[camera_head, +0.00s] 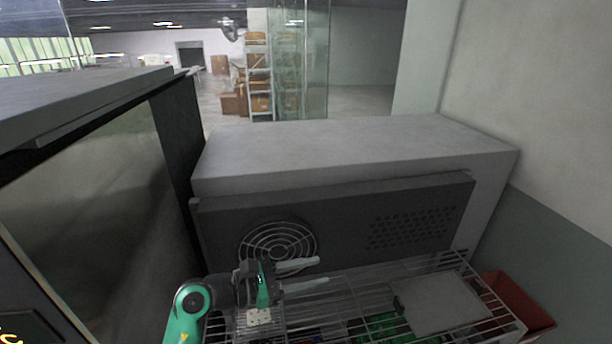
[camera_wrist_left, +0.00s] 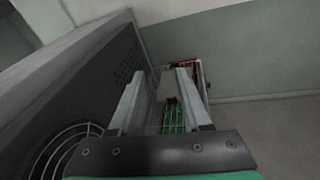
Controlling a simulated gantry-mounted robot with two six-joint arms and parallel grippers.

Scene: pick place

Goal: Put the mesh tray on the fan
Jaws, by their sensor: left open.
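The fan shows as a round wire grille (camera_head: 277,242) on the dark front panel of a large grey unit; part of it is also in the left wrist view (camera_wrist_left: 62,150). A wire mesh rack (camera_head: 455,268) lies low in front of the panel; I cannot tell whether this is the mesh tray. A green object (camera_head: 388,326) shows through its wires, also between the fingers in the left wrist view (camera_wrist_left: 173,116). My left gripper (camera_head: 322,271) is open in front of the panel, just right of the grille, pointing right, with nothing visibly held. My right gripper is out of view.
A flat grey plate (camera_head: 445,302) lies at the rack's right. A red box (camera_head: 517,303) stands beyond it by the wall. The grey unit's top (camera_head: 345,150) is bare. A dark glossy cabinet (camera_head: 95,210) stands close on the left.

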